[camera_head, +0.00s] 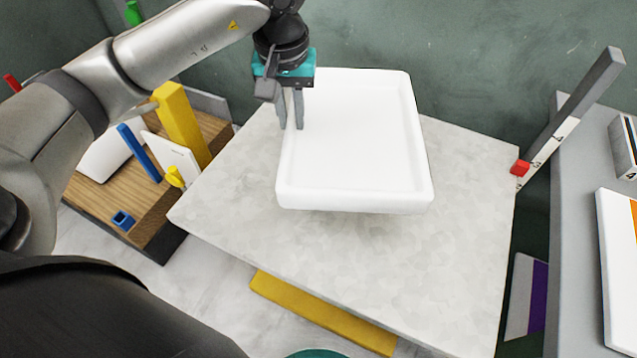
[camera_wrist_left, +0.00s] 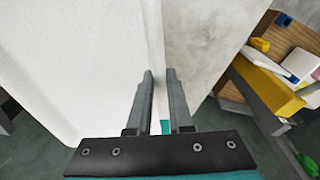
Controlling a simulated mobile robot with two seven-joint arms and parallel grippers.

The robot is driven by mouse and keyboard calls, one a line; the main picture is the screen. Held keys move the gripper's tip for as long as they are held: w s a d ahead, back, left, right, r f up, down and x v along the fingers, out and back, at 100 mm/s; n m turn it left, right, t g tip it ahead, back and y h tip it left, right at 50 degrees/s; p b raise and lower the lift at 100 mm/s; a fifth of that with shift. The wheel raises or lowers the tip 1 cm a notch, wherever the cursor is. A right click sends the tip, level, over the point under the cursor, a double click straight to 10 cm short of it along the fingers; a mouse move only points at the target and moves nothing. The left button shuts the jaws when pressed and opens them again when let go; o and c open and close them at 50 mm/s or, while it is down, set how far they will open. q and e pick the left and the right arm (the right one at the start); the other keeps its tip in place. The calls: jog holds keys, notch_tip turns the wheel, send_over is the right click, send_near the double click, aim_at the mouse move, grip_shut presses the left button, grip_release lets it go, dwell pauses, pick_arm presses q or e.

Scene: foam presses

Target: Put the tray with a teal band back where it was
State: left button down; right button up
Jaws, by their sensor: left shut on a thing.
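A white, shallow rectangular tray (camera_head: 355,165) is over the pale stone-look table (camera_head: 400,260). My left gripper (camera_head: 291,126) is shut on the tray's left rim, one finger inside and one outside. In the left wrist view the fingers (camera_wrist_left: 160,75) straddle the tray's wall (camera_wrist_left: 155,40). A small teal patch shows between the fingers there; I cannot tell whether it belongs to the tray. No band shows on the tray's near side. A shadow lies under the near edge, so the tray seems slightly raised. My right gripper is not in view.
A wooden bench (camera_head: 160,205) with yellow and blue parts stands at the left. A grey counter (camera_head: 570,260) at the right holds another white tray with an orange band (camera_head: 615,260). A grey post with a red marker (camera_head: 520,167) rises beside the table. The table's front is clear.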

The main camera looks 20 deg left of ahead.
pick_arm(q)
jog(key=shift+d+f+b, duration=0.1)
jog(key=shift+f+b, duration=1.85)
jog(key=shift+f, duration=6.75)
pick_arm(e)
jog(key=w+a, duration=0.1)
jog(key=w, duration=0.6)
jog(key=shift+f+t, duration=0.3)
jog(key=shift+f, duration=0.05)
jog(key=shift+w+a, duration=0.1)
pick_arm(q)
jog(key=shift+f, duration=0.1)
jog(key=c, duration=0.8)
grip_release()
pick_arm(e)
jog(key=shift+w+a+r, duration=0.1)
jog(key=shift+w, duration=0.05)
